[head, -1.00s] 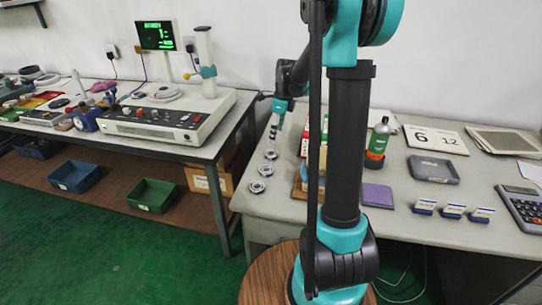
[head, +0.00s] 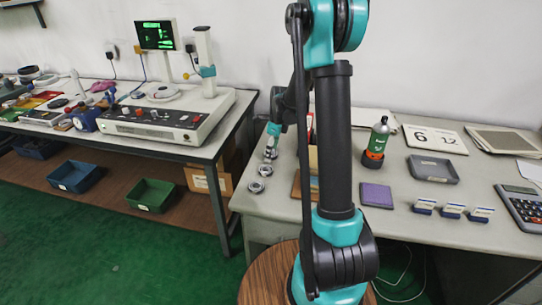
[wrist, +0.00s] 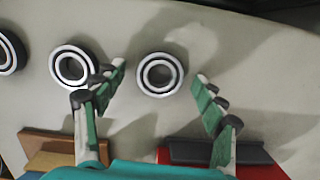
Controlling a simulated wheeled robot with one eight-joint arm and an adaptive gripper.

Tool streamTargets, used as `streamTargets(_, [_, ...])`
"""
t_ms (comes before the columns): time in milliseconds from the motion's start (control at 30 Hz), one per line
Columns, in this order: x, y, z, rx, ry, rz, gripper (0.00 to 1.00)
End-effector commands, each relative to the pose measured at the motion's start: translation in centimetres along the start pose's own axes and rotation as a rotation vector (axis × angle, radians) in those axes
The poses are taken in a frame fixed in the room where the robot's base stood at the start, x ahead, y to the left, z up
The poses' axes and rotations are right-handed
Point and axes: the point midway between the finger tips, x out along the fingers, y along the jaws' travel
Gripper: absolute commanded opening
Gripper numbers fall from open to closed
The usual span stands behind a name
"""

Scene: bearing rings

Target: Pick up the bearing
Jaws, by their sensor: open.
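Several metal bearing rings lie in a row on the grey table. In the wrist view one bearing (wrist: 160,74) lies between my gripper's (wrist: 160,85) two spread green fingers, apart from both. A second bearing (wrist: 73,66) lies just left of it, close to the left finger, whose tip partly covers its edge. A third bearing (wrist: 8,52) is cut off by the left picture edge. In the head view my gripper (head: 270,152) hangs over the far end of the row and hides most of the far bearing. Two nearer bearings (head: 265,170) (head: 256,186) show clearly. My gripper is open and empty.
A brown wooden board (wrist: 45,145) and a red and dark item (wrist: 215,153) lie near my gripper's base in the wrist view. The table left of the row is bare.

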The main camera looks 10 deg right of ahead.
Motion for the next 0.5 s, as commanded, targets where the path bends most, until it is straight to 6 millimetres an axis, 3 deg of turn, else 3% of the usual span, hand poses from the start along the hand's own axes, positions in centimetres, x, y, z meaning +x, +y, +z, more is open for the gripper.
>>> streamTargets(133, [-0.03,0.00,-0.01,0.000,0.000,0.000,0.68])
streamTargets(500, [-0.05,-0.01,-0.01,0.000,0.000,0.000,0.22])
